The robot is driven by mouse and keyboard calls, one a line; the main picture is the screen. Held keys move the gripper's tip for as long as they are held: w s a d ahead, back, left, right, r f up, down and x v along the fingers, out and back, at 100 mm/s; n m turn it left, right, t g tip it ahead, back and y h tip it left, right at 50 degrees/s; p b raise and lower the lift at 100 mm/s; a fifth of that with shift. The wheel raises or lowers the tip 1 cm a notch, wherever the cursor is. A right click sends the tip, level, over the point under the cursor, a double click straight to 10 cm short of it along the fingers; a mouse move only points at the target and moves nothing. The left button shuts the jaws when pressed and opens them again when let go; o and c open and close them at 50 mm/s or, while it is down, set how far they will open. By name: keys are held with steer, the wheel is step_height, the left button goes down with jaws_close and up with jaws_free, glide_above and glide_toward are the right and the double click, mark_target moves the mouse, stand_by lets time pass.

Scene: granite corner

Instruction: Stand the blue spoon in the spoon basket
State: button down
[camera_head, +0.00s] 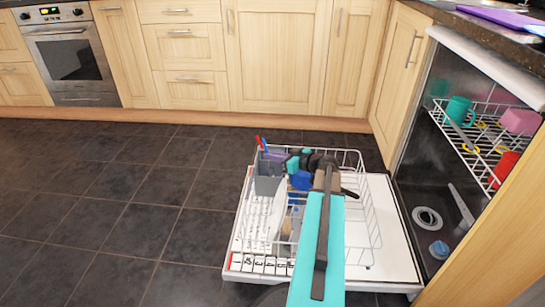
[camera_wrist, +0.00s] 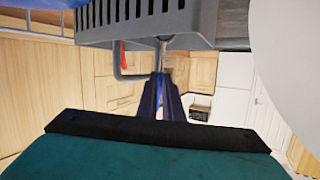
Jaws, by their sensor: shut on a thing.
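The grey spoon basket (camera_head: 268,184) stands at the back left of the pulled-out lower dishwasher rack. It fills the top of the wrist view (camera_wrist: 222,32), with slots in its wall. My gripper (camera_wrist: 161,82) is shut on the blue spoon, close by the basket's rim. The spoon's silver stem (camera_wrist: 163,55) runs from my fingertips to the rim. I cannot tell whether its end is inside the basket. The blue handle (camera_head: 264,145) shows above the basket, close to a red handle (camera_head: 258,140). My fingers hide most of the blue handle in the wrist view.
The white rack (camera_head: 375,225) rests over the open dishwasher door (camera_head: 395,265) and holds dishes. A pale plate (camera_wrist: 285,60) is close at the right in the wrist view. The upper rack (camera_head: 485,165) holds cups. The floor at left is clear.

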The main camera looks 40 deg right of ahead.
steer(key=shift+f, duration=0.25)
steer(key=c, duration=1.8)
jaws_free()
steer(key=shift+c, duration=0.2)
steer(key=p+v, duration=0.4)
steer(key=v, duration=1)
steer(key=shift+p, duration=0.3)
steer(key=shift+w, duration=0.1)
step_height(320, 180, up, 9)
steer(key=p, duration=0.9)
steer(key=shift+r+p, duration=0.55)
